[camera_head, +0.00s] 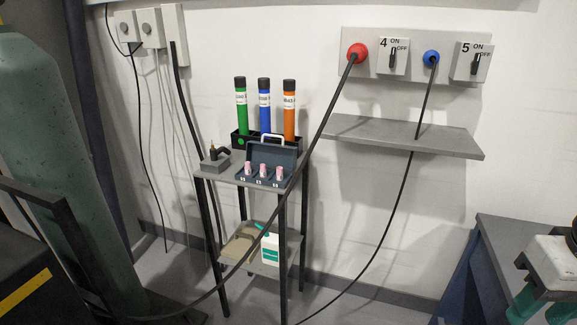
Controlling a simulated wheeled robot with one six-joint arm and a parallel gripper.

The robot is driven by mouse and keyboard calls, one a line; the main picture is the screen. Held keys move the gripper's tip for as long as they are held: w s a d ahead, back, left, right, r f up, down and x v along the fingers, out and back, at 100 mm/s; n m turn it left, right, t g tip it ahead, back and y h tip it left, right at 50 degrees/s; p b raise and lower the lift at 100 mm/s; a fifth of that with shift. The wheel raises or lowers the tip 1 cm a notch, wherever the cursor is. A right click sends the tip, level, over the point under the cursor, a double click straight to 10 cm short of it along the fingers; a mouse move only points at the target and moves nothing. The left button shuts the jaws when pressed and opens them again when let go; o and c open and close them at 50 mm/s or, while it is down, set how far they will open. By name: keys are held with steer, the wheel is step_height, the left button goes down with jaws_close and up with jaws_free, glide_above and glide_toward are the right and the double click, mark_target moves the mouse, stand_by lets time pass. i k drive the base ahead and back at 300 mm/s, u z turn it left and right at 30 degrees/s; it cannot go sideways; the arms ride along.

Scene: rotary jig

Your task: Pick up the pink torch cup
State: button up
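Three small pink torch cups stand in a row in an open dark blue-grey case (285,155) on the top shelf of a small metal stand. The left cup (248,169), middle cup (263,171) and right cup (279,174) each sit behind a small white label on the case's front. The labels are too small to read. The case lid is raised behind the cups.
A dark torch-like tool (215,161) lies left of the case. Green, blue and orange tubes (264,108) stand behind it. A black cable (308,160) crosses in front of the stand's right side. A wall shelf (400,136) is bare. A grey bench (515,235) stands at right.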

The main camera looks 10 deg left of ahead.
mark_target(279, 168)
steer(key=u, duration=0.35)
steer(key=i, duration=0.85)
steer(key=u, duration=0.45)
